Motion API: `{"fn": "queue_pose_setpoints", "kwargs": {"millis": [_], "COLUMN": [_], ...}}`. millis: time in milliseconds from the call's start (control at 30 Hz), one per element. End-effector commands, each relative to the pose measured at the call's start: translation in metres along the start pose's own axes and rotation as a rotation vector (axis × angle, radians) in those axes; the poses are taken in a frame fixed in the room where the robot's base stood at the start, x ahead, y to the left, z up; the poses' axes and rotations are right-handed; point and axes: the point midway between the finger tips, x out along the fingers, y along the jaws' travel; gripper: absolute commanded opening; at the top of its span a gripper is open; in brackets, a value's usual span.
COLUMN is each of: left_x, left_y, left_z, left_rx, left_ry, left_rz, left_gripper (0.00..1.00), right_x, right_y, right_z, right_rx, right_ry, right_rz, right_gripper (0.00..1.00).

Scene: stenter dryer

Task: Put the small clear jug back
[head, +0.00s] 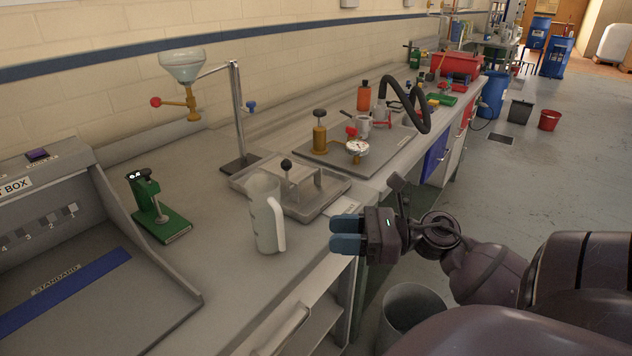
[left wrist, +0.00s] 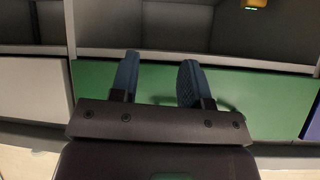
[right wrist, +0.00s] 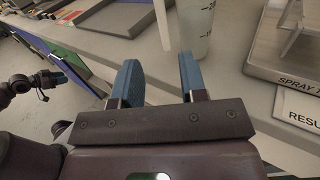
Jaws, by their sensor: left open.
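The small clear jug (head: 264,213), translucent with graduation marks and a pale handle, stands upright on the bench near its front edge, left of a grey tray. My right gripper (head: 346,233) is open and empty, to the right of the jug and apart from it. In the right wrist view the jug (right wrist: 196,32) and its handle show beyond the open fingers (right wrist: 160,82). My left gripper (left wrist: 157,80) is open and empty in the left wrist view, in front of a green panel below open shelving. It does not show in the head view.
The grey tray (head: 328,195) with a black-knobbed block sits beside the jug. A stand with a glass funnel (head: 182,65) rises behind. A green gauge (head: 158,212) and grey box (head: 92,290) are at left. A bin (head: 412,308) stands on the floor below.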

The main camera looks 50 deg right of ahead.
Motion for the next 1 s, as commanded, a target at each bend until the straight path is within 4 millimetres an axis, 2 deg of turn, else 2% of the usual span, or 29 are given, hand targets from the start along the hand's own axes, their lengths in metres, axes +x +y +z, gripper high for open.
{"fn": "queue_pose_setpoints", "kwargs": {"millis": [167, 267, 367, 467, 567, 667, 800, 900, 1000], "left_x": [0.000, 0.001, 0.001, 0.001, 0.001, 0.002, 0.002, 0.002, 0.002], "left_y": [0.000, 0.000, 0.001, 0.001, 0.002, 0.003, 0.003, 0.003, 0.002], "left_z": [0.001, 0.001, 0.002, 0.002, 0.002, 0.002, 0.002, 0.002, 0.002], "left_rx": [0.000, 0.000, -0.002, -0.006, -0.010, -0.013, -0.013, -0.013, -0.011], "left_ry": [-0.002, -0.003, -0.004, -0.004, -0.004, -0.004, -0.004, -0.004, -0.005], "left_rz": [0.000, 0.000, 0.000, -0.001, -0.001, -0.001, -0.001, -0.001, -0.001], "left_gripper": [0.43, 0.43, 0.43, 0.43, 0.43, 0.43, 0.43, 0.43, 0.43], "right_x": [-0.011, -0.010, -0.006, -0.004, -0.002, -0.001, 0.003, 0.008, 0.013], "right_y": [0.000, 0.001, 0.000, -0.001, 0.000, 0.011, 0.047, 0.083, 0.114], "right_z": [-0.001, -0.005, -0.017, -0.041, -0.077, -0.124, -0.196, -0.238, -0.266], "right_rx": [0.017, 0.136, 0.407, 0.803, 1.231, 1.660, 2.228, 2.551, 2.774], "right_ry": [-0.007, -0.057, -0.163, -0.306, -0.449, -0.582, -0.748, -0.839, -0.900], "right_rz": [-0.004, -0.035, -0.101, -0.197, -0.304, -0.423, -0.620, -0.765, -0.891], "right_gripper": [0.39, 0.39, 0.39, 0.39, 0.39, 0.39, 0.39, 0.39, 0.39]}}
